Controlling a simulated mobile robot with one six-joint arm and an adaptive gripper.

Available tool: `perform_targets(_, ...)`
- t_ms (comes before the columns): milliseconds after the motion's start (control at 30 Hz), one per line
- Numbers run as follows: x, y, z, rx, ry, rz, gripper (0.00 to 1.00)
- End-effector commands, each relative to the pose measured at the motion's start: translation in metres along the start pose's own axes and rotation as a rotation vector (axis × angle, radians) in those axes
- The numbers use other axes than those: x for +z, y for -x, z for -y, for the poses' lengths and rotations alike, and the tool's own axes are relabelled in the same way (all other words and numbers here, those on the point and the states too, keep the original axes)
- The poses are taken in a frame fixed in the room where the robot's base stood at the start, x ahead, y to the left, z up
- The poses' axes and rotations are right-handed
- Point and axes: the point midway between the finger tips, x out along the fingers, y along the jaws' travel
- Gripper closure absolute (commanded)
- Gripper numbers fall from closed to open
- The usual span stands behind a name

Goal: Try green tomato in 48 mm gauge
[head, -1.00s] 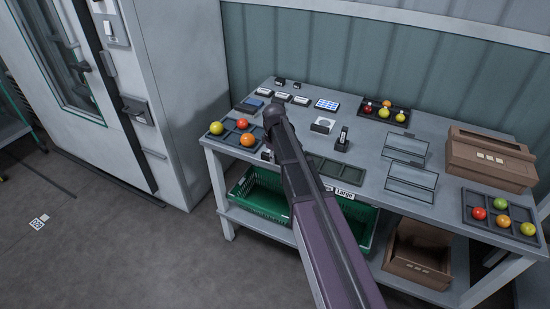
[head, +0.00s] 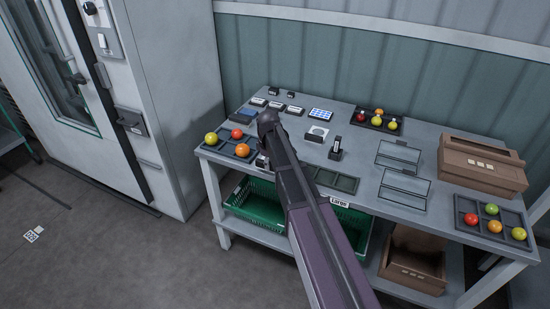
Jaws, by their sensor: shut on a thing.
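A green tomato (head: 491,209) sits in the dark divided tray (head: 463,226) at the right end of the table. My dark and purple arm reaches from the bottom edge to the table's left part. Its tip hides what lies behind it, and I cannot see my gripper's fingers or anything in them.
A left tray (head: 228,147) and a back tray (head: 363,122) hold coloured tomatoes. A small dark stand (head: 336,149), two framed panels (head: 404,187) and a brown box (head: 485,165) stand on the table (head: 372,208). Green crates (head: 253,213) sit below.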

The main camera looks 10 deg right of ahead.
Motion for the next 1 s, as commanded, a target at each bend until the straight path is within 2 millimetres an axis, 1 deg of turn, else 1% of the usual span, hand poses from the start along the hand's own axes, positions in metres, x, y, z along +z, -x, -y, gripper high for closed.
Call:
perform_targets(33,0.0,0.004,0.0,0.0,0.0,0.0,1.0)
perform_targets(1000,0.0,0.038,0.0,0.0,0.0,0.0,1.0)
